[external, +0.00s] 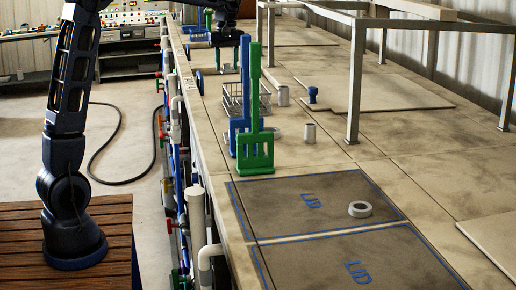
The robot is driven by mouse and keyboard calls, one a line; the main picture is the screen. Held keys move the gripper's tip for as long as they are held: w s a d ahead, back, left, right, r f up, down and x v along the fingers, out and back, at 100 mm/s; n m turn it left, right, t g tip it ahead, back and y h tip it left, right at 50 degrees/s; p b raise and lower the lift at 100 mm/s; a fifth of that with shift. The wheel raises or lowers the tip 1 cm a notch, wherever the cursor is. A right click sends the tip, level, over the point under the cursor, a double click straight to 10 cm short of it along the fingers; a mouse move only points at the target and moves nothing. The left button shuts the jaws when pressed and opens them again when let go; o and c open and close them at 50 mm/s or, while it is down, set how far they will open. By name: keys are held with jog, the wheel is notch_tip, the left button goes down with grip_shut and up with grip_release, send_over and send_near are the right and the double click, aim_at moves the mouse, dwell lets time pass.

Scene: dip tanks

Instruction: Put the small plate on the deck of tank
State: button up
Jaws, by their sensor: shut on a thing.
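My gripper (228,62) is at the far end of the tank line, near the top of the external view, low over the deck. It is dark and small here. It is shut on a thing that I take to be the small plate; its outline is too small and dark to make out. The tan deck of the tank (385,170) runs from the front to the back of the view. I cannot tell whether the held thing touches the deck.
A blue rack (239,125) and a green rack (256,150) stand upright near the middle, by a wire basket (232,100). Metal cylinders (309,133), a blue knob (312,95) and a grey ring (360,209) are on top. A metal frame (355,80) stands at right. The front lids are mostly clear.

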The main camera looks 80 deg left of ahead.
notch_tip(320, 180, up, 12)
jog(key=w+d+m, duration=0.3)
jog(key=w+d, duration=0.1)
jog(key=d, duration=0.4)
jog(key=w+d+m, duration=0.2)
jog(key=w+d, duration=0.2)
jog(key=d, duration=0.5)
jog(key=m, duration=1.4)
send_over(278, 223)
notch_tip(278, 223, down, 32)
jog(key=shift+r, duration=0.2)
jog(key=shift+f, duration=0.15)
jog(key=o, duration=1)
